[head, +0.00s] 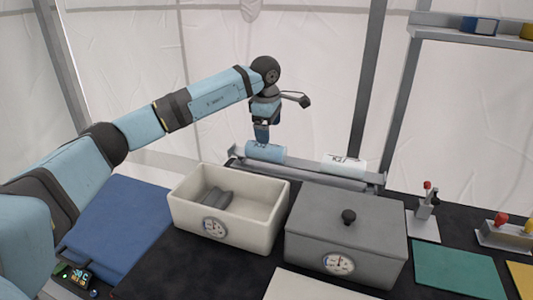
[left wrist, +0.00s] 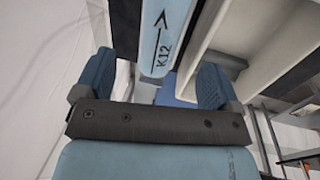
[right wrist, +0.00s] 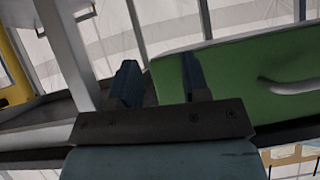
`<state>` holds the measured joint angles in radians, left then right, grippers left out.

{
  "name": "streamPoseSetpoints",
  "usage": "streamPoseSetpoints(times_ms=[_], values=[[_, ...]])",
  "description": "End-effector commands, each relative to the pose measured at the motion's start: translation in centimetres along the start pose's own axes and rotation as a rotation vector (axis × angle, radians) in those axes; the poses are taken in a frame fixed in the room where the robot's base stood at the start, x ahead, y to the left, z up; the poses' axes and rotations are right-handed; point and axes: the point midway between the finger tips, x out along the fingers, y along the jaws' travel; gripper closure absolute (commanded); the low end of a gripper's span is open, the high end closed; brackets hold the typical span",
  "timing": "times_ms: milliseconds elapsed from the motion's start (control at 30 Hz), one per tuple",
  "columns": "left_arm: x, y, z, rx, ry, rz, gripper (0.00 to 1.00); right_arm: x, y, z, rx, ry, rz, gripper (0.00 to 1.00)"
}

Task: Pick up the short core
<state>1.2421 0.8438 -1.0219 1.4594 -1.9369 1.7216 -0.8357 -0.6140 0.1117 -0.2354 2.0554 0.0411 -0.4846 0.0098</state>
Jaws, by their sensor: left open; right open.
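A light-blue core (head: 266,152) lies in the left part of a grey rack (head: 310,176) at the back of the table. A white core (head: 343,164) lies farther right in the same rack. I cannot tell from the frames which core is the short one. My left gripper (head: 262,134) points down directly over the light-blue core. In the left wrist view, the light-blue core (left wrist: 165,35), marked K12 with an arrow, shows between the open left fingers (left wrist: 153,80). Whether they touch it is unclear. My right gripper (right wrist: 161,80) is open and empty in the right wrist view.
A cream bin (head: 250,232) with dark grey pieces stands before the rack. Right of it is a lidded grey box (head: 345,245). A blue panel (head: 118,225) lies left. A green handled case (right wrist: 255,75) is close to my right gripper.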

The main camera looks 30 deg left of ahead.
Motion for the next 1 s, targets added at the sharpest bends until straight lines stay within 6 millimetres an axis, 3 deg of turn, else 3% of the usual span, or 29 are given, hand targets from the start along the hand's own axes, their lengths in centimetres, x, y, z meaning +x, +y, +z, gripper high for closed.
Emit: streamPoseSetpoints(times_ms=[100,367,700,933,1000], values=[[1.9,0.0,0.0,0.000,0.000,-0.002,0.11,0.0,0.0,-0.1,-0.001,0.002,0.000,0.57],[3.4,-0.1,-0.1,0.001,-0.001,-0.001,0.11,0.3,0.3,-0.5,-0.009,0.009,0.002,0.57],[7.8,-0.3,-0.5,0.000,-0.001,-0.001,0.11,0.3,0.8,-0.5,-0.020,0.007,0.007,0.57],[8.0,-0.3,-0.6,0.001,-0.001,0.001,0.11,0.3,0.7,-0.4,-0.015,0.006,0.006,0.57],[8.0,-0.3,-0.6,0.001,-0.001,0.001,0.27,0.2,0.6,-0.3,-0.012,0.004,0.005,0.57]])
